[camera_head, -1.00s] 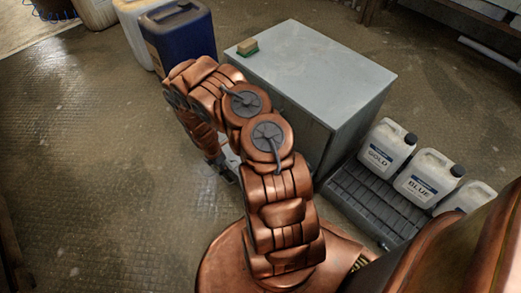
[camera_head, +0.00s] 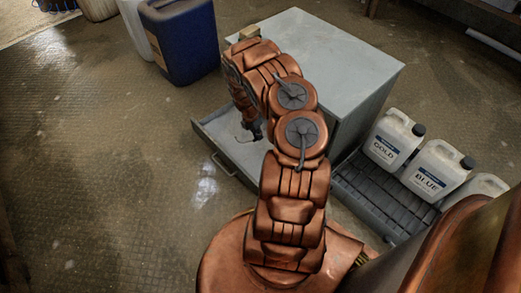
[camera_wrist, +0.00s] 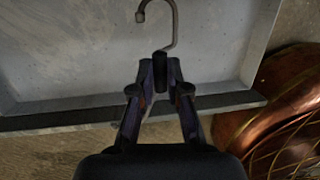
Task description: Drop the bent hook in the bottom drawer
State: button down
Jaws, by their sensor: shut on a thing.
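The bent hook (camera_wrist: 174,18) is a thin grey metal rod with a curled end. My gripper (camera_wrist: 161,66) is shut on the dark block at its base, and the curl points away from the fingers. An open drawer (camera_wrist: 70,112) of pale grey metal lies beneath the hook in the wrist view. In the head view the drawer (camera_head: 211,143) sticks out low from the grey cabinet (camera_head: 375,88), and my gripper (camera_head: 255,134) is over it. The hook (camera_head: 243,138) shows faintly there against the drawer floor. The cabinet's front is mostly hidden by my arm.
A blue drum (camera_head: 182,42) and a white container stand at the back left. White jugs labelled GOLD (camera_head: 388,140) and BLUE (camera_head: 434,172) stand on a dark grated tray (camera_head: 375,200) at the right. The floor at the left is clear.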

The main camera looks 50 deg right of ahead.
jog(key=f+b, duration=0.1)
jog(key=f, duration=0.2)
jog(key=f+b, duration=0.1)
jog(key=f, duration=0.1)
jog(key=f+b, duration=0.2)
jog(key=f, duration=0.1)
jog(key=shift+s+d+f, duration=0.2)
jog(key=shift+d+f, duration=0.15)
jog(key=shift+d, duration=0.05)
jog(key=f+b, duration=0.2)
jog(key=f, duration=0.1)
jog(key=shift+d, duration=0.5)
jog(key=shift+r, duration=0.1)
jog(key=shift+a+f, duration=0.1)
jog(key=shift+f, duration=0.55)
jog(key=c, duration=1.2)
grip_release()
jog(key=shift+o, duration=0.2)
